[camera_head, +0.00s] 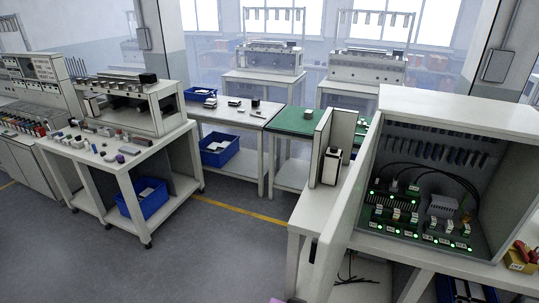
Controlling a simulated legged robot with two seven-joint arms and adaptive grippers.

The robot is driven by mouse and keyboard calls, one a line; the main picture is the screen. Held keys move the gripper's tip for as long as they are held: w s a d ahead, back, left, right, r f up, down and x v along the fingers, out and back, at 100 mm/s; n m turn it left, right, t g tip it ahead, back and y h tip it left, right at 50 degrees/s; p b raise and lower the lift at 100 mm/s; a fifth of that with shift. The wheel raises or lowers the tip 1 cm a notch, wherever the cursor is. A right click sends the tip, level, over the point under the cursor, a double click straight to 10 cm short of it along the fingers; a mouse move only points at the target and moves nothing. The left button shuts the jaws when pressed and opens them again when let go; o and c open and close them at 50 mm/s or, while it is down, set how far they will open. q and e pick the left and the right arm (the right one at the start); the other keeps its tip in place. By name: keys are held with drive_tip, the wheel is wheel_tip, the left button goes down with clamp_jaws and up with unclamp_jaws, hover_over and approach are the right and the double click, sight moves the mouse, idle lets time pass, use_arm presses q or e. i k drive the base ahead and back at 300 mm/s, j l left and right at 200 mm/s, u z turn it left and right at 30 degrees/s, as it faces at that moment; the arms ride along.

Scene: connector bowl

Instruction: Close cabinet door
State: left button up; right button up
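A white cabinet (455,112) stands on a bench at the right, with its front open. Its door (347,225) is a pale panel at the cabinet's left side, swung out toward me and seen nearly edge-on. Inside the cabinet are a green circuit board (392,200) with lit green lights, black cables and rows of dark connectors along the back wall. Neither of my grippers shows in this view.
A white upright unit (331,165) stands on the bench just left of the door. A yellow bin (520,258) is right of the cabinet. A workbench (115,150) with small parts stands at the left. The grey floor (215,250) in the middle is clear.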

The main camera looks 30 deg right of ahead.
sight(332, 241)
drive_tip(key=i+j+z, duration=0.15)
drive_tip(key=z, duration=0.3)
drive_tip(key=i+j+z, duration=0.15)
drive_tip(key=z, duration=0.35)
drive_tip(key=i+j+z, duration=0.1)
drive_tip(key=j+z, duration=0.15)
drive_tip(key=z, duration=0.2)
drive_tip(key=j+z, duration=0.25)
drive_tip(key=z, duration=0.25)
drive_tip(key=j+z, duration=0.3)
drive_tip(key=z, duration=0.15)
drive_tip(key=i, duration=0.05)
